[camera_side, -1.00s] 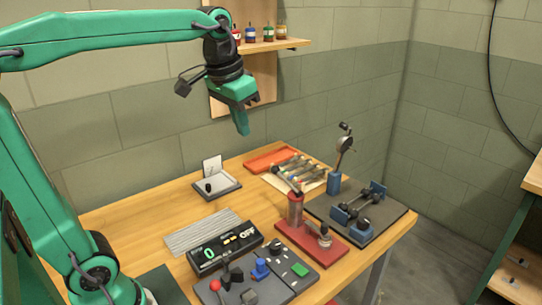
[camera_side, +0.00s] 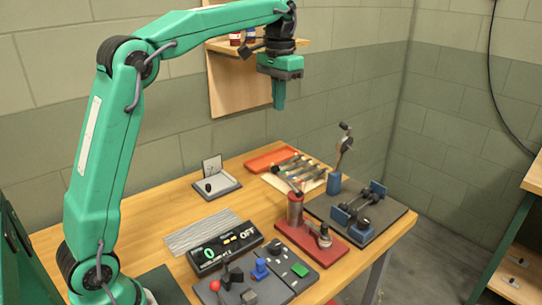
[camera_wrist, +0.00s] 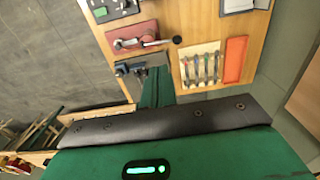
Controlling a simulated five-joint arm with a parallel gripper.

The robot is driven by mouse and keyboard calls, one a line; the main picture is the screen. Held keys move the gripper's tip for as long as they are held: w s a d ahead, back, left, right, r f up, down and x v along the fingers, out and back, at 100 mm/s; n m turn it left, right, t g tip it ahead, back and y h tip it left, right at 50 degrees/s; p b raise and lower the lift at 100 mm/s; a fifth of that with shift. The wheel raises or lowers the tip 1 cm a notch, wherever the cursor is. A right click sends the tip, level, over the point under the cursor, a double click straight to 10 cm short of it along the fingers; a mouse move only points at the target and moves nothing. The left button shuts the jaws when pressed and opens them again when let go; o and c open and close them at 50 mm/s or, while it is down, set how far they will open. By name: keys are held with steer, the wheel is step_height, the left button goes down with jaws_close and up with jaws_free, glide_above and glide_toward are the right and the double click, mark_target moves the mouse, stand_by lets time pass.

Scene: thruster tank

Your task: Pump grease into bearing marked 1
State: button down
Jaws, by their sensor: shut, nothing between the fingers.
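My gripper (camera_side: 279,106) is shut and empty, pointing down high above the table's back part. Its green finger (camera_wrist: 156,88) shows in the wrist view. A red grease pump (camera_side: 295,209) with a lever stands on a red base (camera_side: 311,242) at the table's front right; the wrist view shows it too (camera_wrist: 128,44). Behind it to the right, a dark plate (camera_side: 386,231) carries a shaft between blue bearing blocks (camera_side: 377,190), partly seen in the wrist view (camera_wrist: 122,70). I cannot read any bearing numbers. A small card (camera_side: 211,168) stands in a grey tray; its mark is unclear.
A counter box (camera_side: 225,250) reads 0 and OFF. In front is a control panel (camera_side: 262,284) with a red knob. A blue-based dial gauge (camera_side: 335,180) stands behind the plate. An orange tray (camera_side: 268,157) and several tools (camera_side: 298,166) lie at the back. Shelf and wall are behind.

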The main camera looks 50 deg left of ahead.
steer(key=g, duration=0.2)
glide_above(276, 166)
steer(key=w+d, duration=0.1)
steer(key=w, duration=0.1)
step_height(276, 166, down, 3)
steer(key=shift+w+a+f, duration=0.3)
steer(key=shift+w+f, duration=0.45)
steer(key=shift+f, duration=0.2)
steer(key=shift+f, duration=0.25)
steer(key=shift+s+a+f, duration=0.1)
steer(key=shift+s+f, duration=0.35)
steer(key=shift+f, duration=1.75)
steer(key=shift+s+a+f, duration=0.1)
steer(key=shift+s+f, duration=0.35)
steer(key=shift+f, duration=1.75)
steer(key=shift+s+a+f, duration=0.1)
steer(key=shift+s+f, duration=0.35)
steer(key=shift+f, duration=1.75)
